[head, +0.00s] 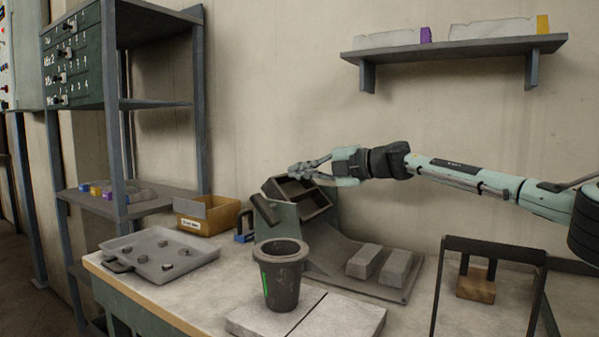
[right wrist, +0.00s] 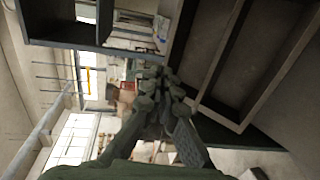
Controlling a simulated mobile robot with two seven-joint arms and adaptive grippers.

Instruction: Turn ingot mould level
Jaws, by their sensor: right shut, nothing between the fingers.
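The ingot mould (head: 302,199) is a dark open box with long compartments. It sits tilted on a greenish stand (head: 318,220) at the back of the bench, in the middle of the head view. In the right wrist view the mould (right wrist: 228,95) fills the upper right, with its compartments showing. My right gripper (head: 297,171) is at the mould's upper edge, its fingers closed together and empty. In the right wrist view the fingertips (right wrist: 160,75) are beside the mould's edge; I cannot tell whether they touch it. My left gripper is out of view.
A dark crucible (head: 279,280) with a green stripe stands in front of the mould. Two grey ingots (head: 378,263) lie right of it. A grey tray (head: 160,256) and a cardboard box (head: 205,215) are left. A dark frame (head: 490,250) stands at right.

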